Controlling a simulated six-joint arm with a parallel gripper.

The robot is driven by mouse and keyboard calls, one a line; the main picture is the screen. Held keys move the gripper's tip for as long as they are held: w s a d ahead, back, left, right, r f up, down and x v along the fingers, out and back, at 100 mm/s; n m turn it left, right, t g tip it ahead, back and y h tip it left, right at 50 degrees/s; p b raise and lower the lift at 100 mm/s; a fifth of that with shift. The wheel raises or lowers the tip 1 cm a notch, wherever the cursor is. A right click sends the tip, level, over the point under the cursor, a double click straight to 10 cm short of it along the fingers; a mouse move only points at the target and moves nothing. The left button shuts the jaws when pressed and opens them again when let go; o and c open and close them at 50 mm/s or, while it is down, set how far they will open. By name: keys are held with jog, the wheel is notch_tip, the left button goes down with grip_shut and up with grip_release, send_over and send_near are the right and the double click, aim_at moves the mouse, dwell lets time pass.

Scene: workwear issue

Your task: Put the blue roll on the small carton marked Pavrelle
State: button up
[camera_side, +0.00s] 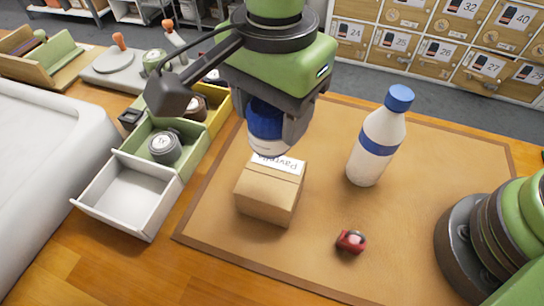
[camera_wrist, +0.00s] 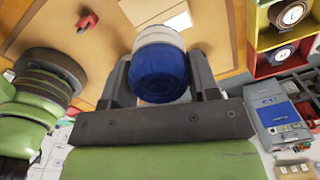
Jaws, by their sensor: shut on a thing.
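My gripper (camera_side: 285,132) is shut on the blue roll (camera_side: 265,122), which has a white lower part. In the wrist view the roll (camera_wrist: 160,70) sits between the two fingers of my gripper (camera_wrist: 158,80). The small carton marked Pavrelle (camera_side: 270,192) is a brown box with a white label on top, standing on the tan mat. It also shows in the wrist view (camera_wrist: 140,9), partly hidden behind the roll. The roll is over the carton's back edge in the side view; I cannot tell whether they touch.
A white bottle with a blue cap (camera_side: 377,138) stands right of the carton on the mat (camera_side: 450,200). A small red object (camera_side: 351,241) lies in front. Left are a white bin (camera_side: 130,195) and a green bin (camera_side: 180,140) holding a grey roll (camera_side: 164,147).

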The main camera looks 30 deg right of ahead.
notch_tip(320, 180, down, 7)
jog(key=shift+f, duration=0.1)
dwell(0.4)
jog(key=o, duration=0.9)
jog(key=shift+f, duration=0.15)
notch_tip(320, 180, up, 12)
jog(key=shift+d+r, duration=0.1)
jog(key=shift+r, duration=0.1)
